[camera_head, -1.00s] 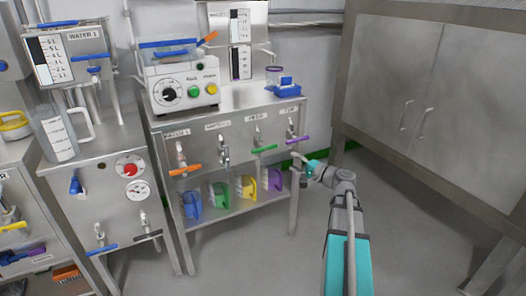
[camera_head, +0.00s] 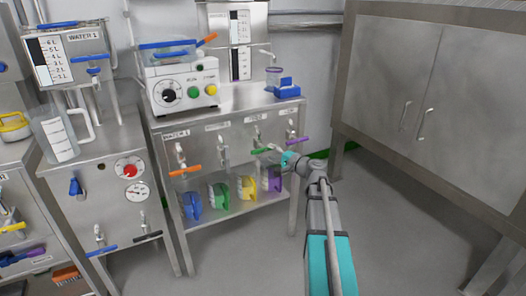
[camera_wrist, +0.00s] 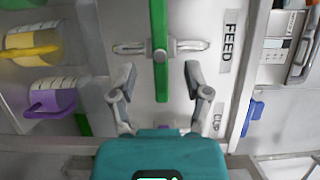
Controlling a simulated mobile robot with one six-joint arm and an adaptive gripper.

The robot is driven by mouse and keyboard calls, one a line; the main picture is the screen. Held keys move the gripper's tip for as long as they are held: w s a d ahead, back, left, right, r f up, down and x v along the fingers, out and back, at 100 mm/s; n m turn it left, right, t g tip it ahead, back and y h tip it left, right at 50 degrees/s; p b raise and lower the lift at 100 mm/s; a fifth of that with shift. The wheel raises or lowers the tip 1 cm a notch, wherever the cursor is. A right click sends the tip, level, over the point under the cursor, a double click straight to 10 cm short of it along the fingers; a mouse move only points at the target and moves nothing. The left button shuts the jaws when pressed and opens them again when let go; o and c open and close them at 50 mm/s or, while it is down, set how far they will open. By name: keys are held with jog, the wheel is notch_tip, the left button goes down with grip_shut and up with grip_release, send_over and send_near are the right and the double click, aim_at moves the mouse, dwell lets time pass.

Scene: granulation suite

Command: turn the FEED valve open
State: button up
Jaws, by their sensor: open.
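The FEED valve has a long green handle (camera_head: 260,151) and sits on the front panel of the steel bench. In the wrist view its green handle (camera_wrist: 160,50) lies crosswise to the silver valve body (camera_wrist: 135,48), beside the FEED label (camera_wrist: 229,40). My gripper (camera_head: 276,150) is in front of this valve, slightly to its right in the head view. In the wrist view my gripper (camera_wrist: 161,70) is open, with one finger on each side of the handle's end. Both fingers look apart from the handle. The exact depth between them is unclear.
An orange-handled valve (camera_head: 186,170) and a purple-handled valve (camera_head: 297,140) are on the same panel. Blue, green, yellow and purple jugs stand on the shelf (camera_head: 228,209) below. A steel cabinet (camera_head: 430,90) stands at right. The floor (camera_head: 400,240) between is clear.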

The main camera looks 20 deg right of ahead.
aim_at(266, 150)
jog(key=shift+x, duration=1.95)
